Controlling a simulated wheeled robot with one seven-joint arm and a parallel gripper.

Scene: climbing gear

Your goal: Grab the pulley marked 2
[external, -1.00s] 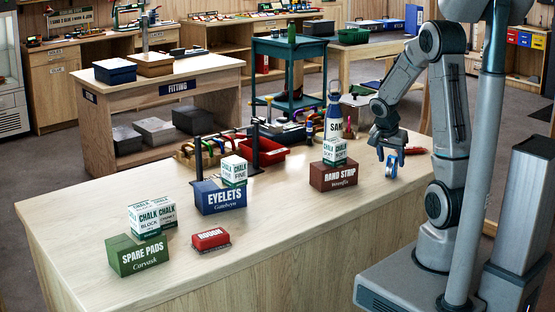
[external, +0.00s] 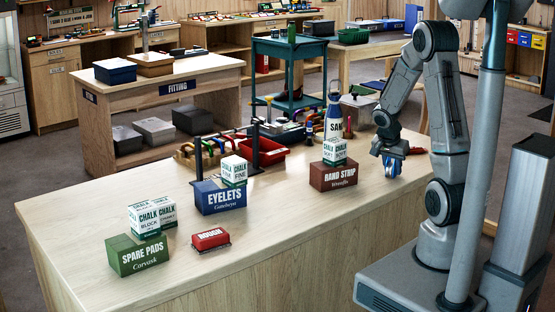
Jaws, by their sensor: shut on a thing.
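A small blue pulley (external: 398,150) is between the fingers of my gripper (external: 391,158), at the right end of the wooden workbench (external: 310,212). My gripper points down and is shut on this pulley. The fingers hide part of it, and no number can be read on it from this view. I cannot tell whether it touches the bench top.
A dark red box (external: 333,175) with a chalk block (external: 335,152) on top stands left of my gripper. A bottle (external: 333,118) stands behind it. A blue box (external: 220,198), a green box (external: 138,256) and a red brush (external: 210,239) stand farther left.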

